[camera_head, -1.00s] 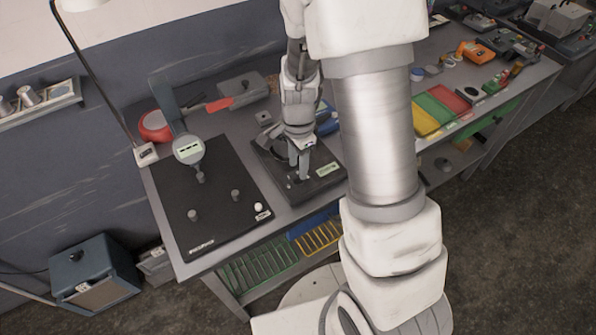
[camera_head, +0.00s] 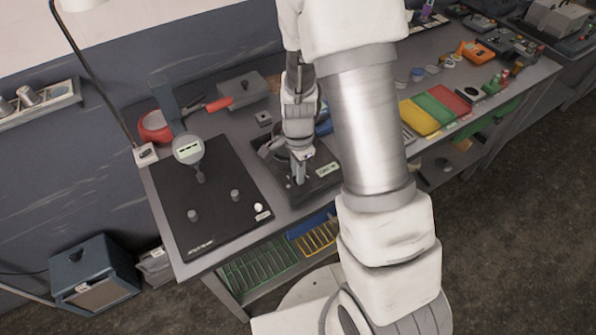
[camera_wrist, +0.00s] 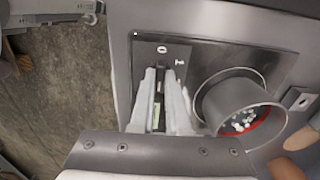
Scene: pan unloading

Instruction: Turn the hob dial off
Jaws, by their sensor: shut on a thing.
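The hob is a dark flat plate (camera_head: 322,186) on the bench, right of the large black board; it also fills the middle of the wrist view (camera_wrist: 215,52). My gripper (camera_head: 298,178) points down onto the hob's front part. In the wrist view its two pale fingers (camera_wrist: 163,78) are close together, shut on the small hob dial, which they mostly hide. Small white marks show on the plate just beyond the fingertips. A grey round pan (camera_wrist: 266,122) with white bits and a red ring inside stands on the hob, right of the fingers and apart from them.
A large black board (camera_head: 220,215) with small knobs lies left of the hob. A red round pan (camera_head: 155,126) and a grey box (camera_head: 242,89) stand behind. Green, yellow and red trays (camera_head: 433,112) lie to the right. Bare floor (camera_wrist: 65,95) shows left of the bench edge.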

